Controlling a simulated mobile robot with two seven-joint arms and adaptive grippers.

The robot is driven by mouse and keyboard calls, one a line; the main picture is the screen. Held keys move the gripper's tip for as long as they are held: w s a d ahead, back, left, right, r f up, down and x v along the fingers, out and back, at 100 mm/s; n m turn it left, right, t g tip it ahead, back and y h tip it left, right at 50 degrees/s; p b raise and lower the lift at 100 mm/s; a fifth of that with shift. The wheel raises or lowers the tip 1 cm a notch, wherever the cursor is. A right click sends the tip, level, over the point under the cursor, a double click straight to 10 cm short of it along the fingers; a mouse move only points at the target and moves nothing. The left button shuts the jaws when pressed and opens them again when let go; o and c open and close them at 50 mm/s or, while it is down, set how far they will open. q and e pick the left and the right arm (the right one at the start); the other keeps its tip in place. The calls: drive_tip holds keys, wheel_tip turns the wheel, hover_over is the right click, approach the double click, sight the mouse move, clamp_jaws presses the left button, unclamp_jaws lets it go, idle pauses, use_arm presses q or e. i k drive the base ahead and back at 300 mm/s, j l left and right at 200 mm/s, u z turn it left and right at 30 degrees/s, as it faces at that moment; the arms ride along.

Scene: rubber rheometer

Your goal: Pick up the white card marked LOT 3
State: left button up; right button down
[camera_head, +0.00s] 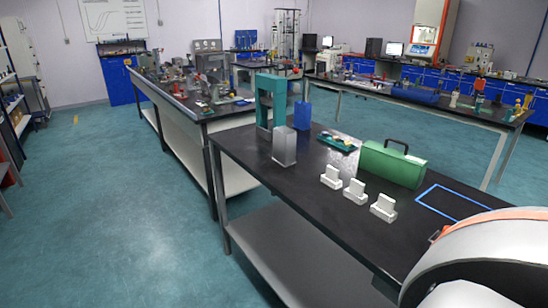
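Three small white cards stand upright in white holders in a slanting row on the near black-topped bench (250,150). They are a left card (331,172), a middle card (355,186) and a right card (384,202), the last nearest to me. No lettering can be read on any of them at this size, so I cannot tell which is marked LOT 3. Neither of my grippers is in view.
A green case (392,164) stands behind the cards. A blue outlined rectangle (428,205) lies to their right. A grey block (284,147), a green frame (264,100) and a small tray (339,143) stand farther back. Bare bench top lies left of the cards.

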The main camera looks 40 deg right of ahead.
sight(385, 203)
drive_tip(key=i+u, duration=0.2)
drive_tip(key=u, duration=0.25)
drive_tip(key=i+l+u, duration=0.1)
drive_tip(key=u, duration=0.35)
drive_tip(key=i+l+u, duration=0.2)
drive_tip(key=u, duration=0.25)
drive_tip(key=i+l+u, duration=0.1)
drive_tip(key=u, duration=0.65)
drive_tip(key=i+l+u, duration=0.1)
drive_tip(key=u, duration=0.65)
drive_tip(key=l+u, duration=0.2)
drive_tip(key=u, duration=0.6)
drive_tip(key=l+u, duration=0.15)
drive_tip(key=u, duration=0.6)
drive_tip(key=k+l+u, duration=0.1)
drive_tip(key=u, duration=0.65)
drive_tip(key=k+l+u, duration=0.1)
drive_tip(key=u, duration=0.65)
drive_tip(key=k+l+u, duration=0.15)
drive_tip(key=u, duration=0.65)
drive_tip(key=k+u, duration=0.1)
drive_tip(key=u, duration=0.65)
